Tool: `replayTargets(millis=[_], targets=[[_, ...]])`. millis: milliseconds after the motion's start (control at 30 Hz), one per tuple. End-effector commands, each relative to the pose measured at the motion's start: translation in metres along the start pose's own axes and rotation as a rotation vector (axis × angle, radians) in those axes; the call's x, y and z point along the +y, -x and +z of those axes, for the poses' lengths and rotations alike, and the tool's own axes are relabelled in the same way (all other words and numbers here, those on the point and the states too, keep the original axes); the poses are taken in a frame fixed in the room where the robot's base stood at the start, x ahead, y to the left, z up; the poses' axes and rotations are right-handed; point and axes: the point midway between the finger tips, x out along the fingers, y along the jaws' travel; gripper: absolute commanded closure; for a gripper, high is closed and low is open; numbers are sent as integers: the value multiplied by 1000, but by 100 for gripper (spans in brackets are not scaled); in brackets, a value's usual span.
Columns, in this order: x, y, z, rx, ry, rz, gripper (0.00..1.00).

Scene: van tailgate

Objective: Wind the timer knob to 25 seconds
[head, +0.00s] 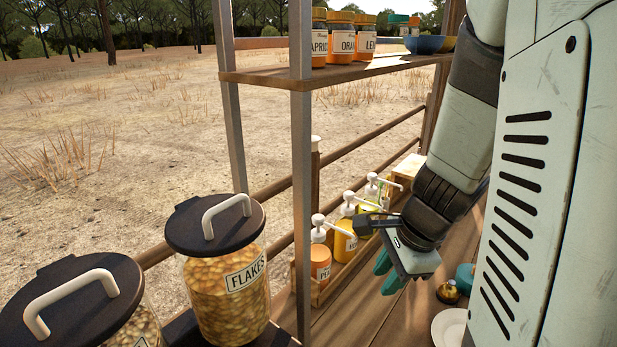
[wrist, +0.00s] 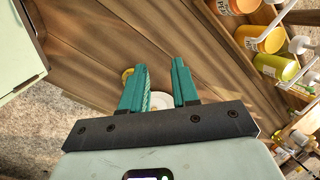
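My gripper (head: 385,274) hangs over the wooden deck, to the right of the pump bottles in the head view. In the wrist view its two teal fingers (wrist: 162,66) stand apart with nothing held between them. No timer knob or dial marks can be made out. A small brass-coloured round thing (head: 449,291) and a teal round thing (head: 465,274), partly hidden by my arm, lie on the deck; I cannot tell whether either is the timer. A yellowish thing (wrist: 127,75) shows partly behind the left finger in the wrist view.
Pump bottles (head: 345,243) stand in a wooden rack left of my gripper. A white plate (head: 449,328) lies at the lower right. Large lidded jars (head: 228,290) and a metal post (head: 301,180) are at left. A shelf (head: 340,72) with jars is above.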

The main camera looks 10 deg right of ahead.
Motion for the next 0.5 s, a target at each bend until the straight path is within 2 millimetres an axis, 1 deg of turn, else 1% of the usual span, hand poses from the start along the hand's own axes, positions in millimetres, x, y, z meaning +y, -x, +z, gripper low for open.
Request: replayTargets(millis=[33, 100, 200, 333, 400, 500], targets=[[9, -22, -20, 19, -137, 36, 70], [21, -46, -44, 58, -313, 68, 70], [43, -74, -75, 124, -531, 108, 70], [68, -96, -104, 202, -724, 142, 70], [77, -103, -112, 231, -784, 151, 70], [84, -108, -119, 251, -827, 158, 70]])
